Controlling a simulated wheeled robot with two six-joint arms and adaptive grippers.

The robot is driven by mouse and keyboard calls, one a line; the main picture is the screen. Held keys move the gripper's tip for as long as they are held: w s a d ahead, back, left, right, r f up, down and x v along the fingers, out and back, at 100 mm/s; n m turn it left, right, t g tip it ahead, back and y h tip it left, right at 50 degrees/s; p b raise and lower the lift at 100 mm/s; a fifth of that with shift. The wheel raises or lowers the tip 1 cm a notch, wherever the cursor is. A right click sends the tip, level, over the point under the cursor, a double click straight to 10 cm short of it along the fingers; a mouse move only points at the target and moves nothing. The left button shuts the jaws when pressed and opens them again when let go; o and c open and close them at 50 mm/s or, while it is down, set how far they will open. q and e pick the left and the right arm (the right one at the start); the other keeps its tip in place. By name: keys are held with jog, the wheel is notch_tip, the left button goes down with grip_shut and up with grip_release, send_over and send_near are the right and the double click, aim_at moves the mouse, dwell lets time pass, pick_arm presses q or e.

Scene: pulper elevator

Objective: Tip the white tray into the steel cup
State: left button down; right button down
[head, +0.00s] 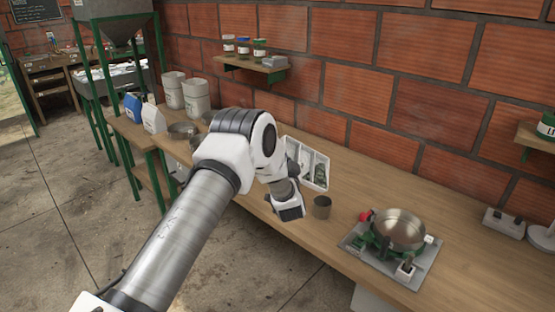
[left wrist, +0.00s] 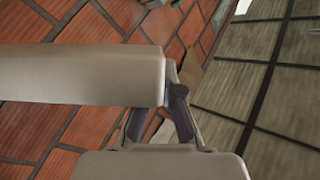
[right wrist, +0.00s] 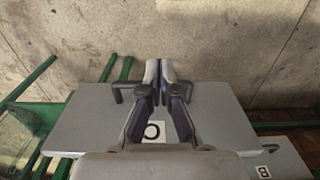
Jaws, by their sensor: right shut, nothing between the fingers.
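A large pale slab-like thing, which looks like the white tray (left wrist: 80,75), crosses the left wrist view. Its right end sits at the fingers of my left gripper (left wrist: 168,85), hides one fingertip and seems gripped. In the head view my left arm reaches over the bench; its wrist is left of the dark steel cup (head: 322,207) and hides the gripper. A white divided tray (head: 325,184) with dark items shows behind; I cannot tell if it is the same tray. My right gripper (right wrist: 158,72) is shut and empty above a grey panel (right wrist: 215,110).
A steel pan (head: 400,228) on a green stand with a red knob is right of the cup. A brick wall (head: 440,120) bounds the wooden bench (head: 345,245). White containers (head: 195,95) and bags stand at the left. A jar shelf (head: 250,63) is on the wall.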

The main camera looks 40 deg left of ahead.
pick_arm(q)
jog(key=d+m+t+h+b, duration=0.4)
jog(key=d+m+t+h, duration=0.8)
jog(key=d+m, duration=0.7)
jog(key=m, duration=0.4)
jog(key=shift+r, duration=0.25)
jog(key=shift+w+f, duration=0.1)
jog(key=shift+w, duration=0.05)
dwell(0.8)
